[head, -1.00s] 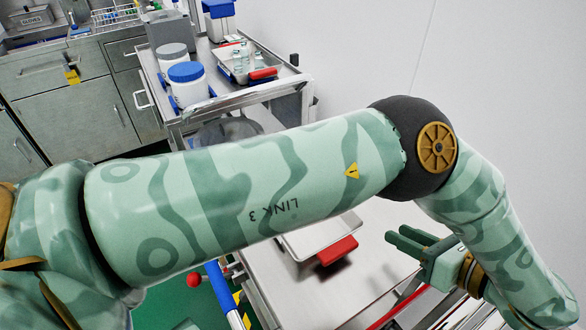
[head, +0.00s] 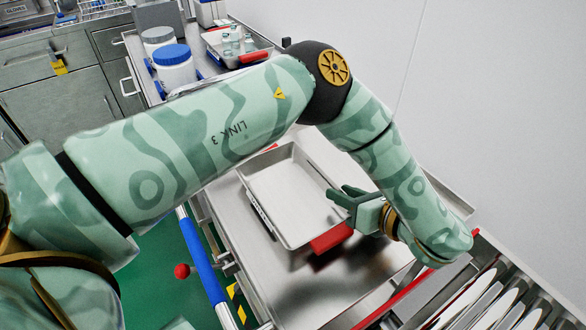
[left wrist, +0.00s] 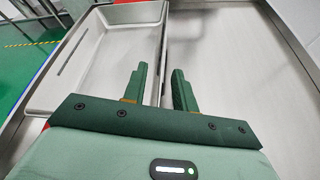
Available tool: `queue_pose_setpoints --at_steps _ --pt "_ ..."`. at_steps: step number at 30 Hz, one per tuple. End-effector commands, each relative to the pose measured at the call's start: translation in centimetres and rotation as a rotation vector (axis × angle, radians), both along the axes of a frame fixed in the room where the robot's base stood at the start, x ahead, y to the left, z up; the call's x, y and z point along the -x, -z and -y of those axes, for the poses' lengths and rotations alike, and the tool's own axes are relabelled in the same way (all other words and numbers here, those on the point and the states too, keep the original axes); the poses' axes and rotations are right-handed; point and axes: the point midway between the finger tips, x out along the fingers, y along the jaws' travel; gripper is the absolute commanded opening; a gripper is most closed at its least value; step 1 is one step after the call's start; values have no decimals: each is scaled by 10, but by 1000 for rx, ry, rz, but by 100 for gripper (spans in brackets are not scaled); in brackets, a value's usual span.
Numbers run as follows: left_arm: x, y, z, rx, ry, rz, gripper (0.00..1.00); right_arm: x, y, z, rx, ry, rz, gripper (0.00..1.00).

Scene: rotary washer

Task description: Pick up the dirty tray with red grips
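A shallow metal tray (head: 262,183) with red grips lies on a steel surface in the head view. Its near red grip (head: 332,238) is plain; the far one is mostly behind my arm. The tray looks empty. My left gripper (head: 340,197) is open beside the tray's right wall. In the left wrist view, the tray (left wrist: 95,72) lies to the left, and its right wall runs between the open fingers of my left gripper (left wrist: 160,82). I cannot tell whether the fingers touch the wall. My right gripper is not in view.
A second tray (head: 214,47) with a red grip (head: 255,57) holds clear bottles at the back. Blue-lidded tub (head: 174,70) stands beside it. A white wall is close on the right.

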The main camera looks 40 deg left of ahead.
Motion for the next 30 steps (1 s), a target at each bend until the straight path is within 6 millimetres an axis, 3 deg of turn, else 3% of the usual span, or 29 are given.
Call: queue_pose_setpoints --at_steps 2,5,17,30 --pt "0 -1 0 0 0 1 28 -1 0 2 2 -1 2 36" --pt "0 -1 0 0 0 1 0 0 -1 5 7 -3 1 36" --pt "0 -1 0 0 0 0 0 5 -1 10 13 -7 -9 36" --pt "0 0 0 0 0 0 0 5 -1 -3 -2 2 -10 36"
